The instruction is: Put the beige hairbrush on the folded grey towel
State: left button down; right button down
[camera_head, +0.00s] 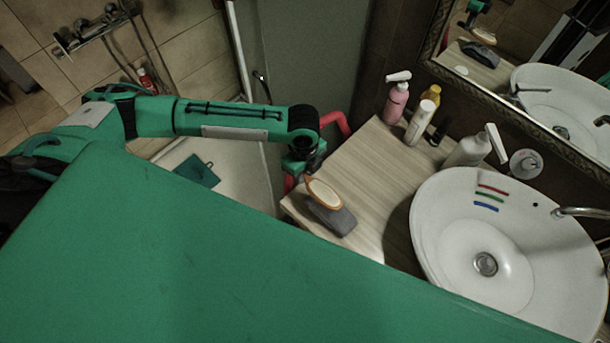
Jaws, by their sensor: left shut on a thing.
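The beige hairbrush (324,194) shows its oval head with an orange-brown rim. The folded grey towel (331,219) lies on the near left corner of the wooden countertop. The brush head overlaps the towel's upper edge in the picture; whether it touches the towel or hovers over it, I cannot tell. My left gripper (301,172) is at the counter's left edge, shut on the hairbrush at its handle end. The fingers and handle are dark and mostly hidden. My right gripper is out of view.
The white basin (439,247) stands right of the towel on the countertop (366,174). A pink pump bottle (396,104), a white bottle (420,122), a yellow bottle (432,94) and a white pump bottle (466,152) stand behind. A mirror (500,50) hangs at upper right.

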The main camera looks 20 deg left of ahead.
pick_arm(q)
notch_tip(320, 180, down, 3)
jog(key=shift+f+p, duration=0.15)
jog(key=shift+p, duration=0.35)
jog(key=shift+f, duration=0.25)
jog(key=c, duration=1.3)
grip_release()
jog(key=shift+f, duration=0.1)
notch_tip(320, 180, up, 11)
jog(key=b, duration=0.4)
jog(key=shift+a, duration=0.15)
jog(key=shift+r, duration=0.65)
